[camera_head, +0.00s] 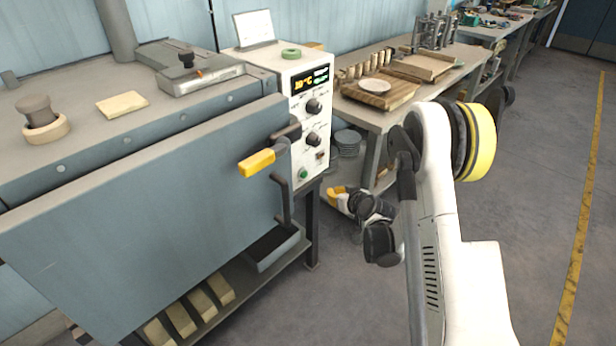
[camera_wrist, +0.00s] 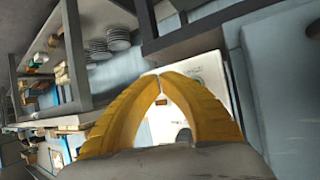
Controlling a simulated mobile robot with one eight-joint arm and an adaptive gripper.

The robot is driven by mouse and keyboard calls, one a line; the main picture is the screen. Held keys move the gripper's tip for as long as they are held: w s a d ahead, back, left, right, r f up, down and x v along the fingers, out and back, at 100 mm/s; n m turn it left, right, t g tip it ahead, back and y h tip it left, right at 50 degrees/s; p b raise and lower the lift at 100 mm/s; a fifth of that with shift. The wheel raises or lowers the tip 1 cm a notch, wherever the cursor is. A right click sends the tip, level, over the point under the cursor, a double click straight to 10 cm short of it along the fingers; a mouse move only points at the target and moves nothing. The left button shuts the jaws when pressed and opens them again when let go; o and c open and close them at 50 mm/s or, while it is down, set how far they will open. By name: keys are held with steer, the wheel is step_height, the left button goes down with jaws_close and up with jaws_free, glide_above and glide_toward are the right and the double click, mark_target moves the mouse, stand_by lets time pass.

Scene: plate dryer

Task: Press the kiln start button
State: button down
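The kiln (camera_head: 170,190) stands at the left with its blue-grey door shut. Its white control panel (camera_head: 297,125) carries a lit display, dark knobs, a small switch and a round green button (camera_head: 303,174) near the bottom. None of these has a readable label here. My gripper (camera_head: 335,190) has yellow fingers and shows low, to the right of the panel, apart from the green button in the picture. In the wrist view the fingertips (camera_wrist: 159,76) meet, with nothing held. A white panel surface (camera_wrist: 213,75) shows behind them.
A yellow door handle (camera_head: 257,163) sticks out left of the panel. A dark bar handle (camera_head: 285,200) is below it. A workbench (camera_head: 375,120) with boards and cups stands behind, with stacked plates (camera_head: 348,142) underneath. The floor (camera_head: 540,190) at the right is clear.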

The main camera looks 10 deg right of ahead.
mark_target(304, 174)
stand_by(0.3)
steer(key=w+a, duration=0.5)
steer(key=w, duration=0.2)
stand_by(0.3)
steer(key=shift+w+a, duration=0.1)
steer(key=shift+a, duration=0.05)
stand_by(1.2)
steer(key=shift+w+a, duration=0.2)
steer(key=shift+w, duration=0.1)
steer(key=shift+w+a, duration=0.3)
steer(key=shift+w, duration=0.15)
stand_by(0.8)
steer(key=shift+s+d, duration=0.55)
steer(key=shift+s, duration=0.25)
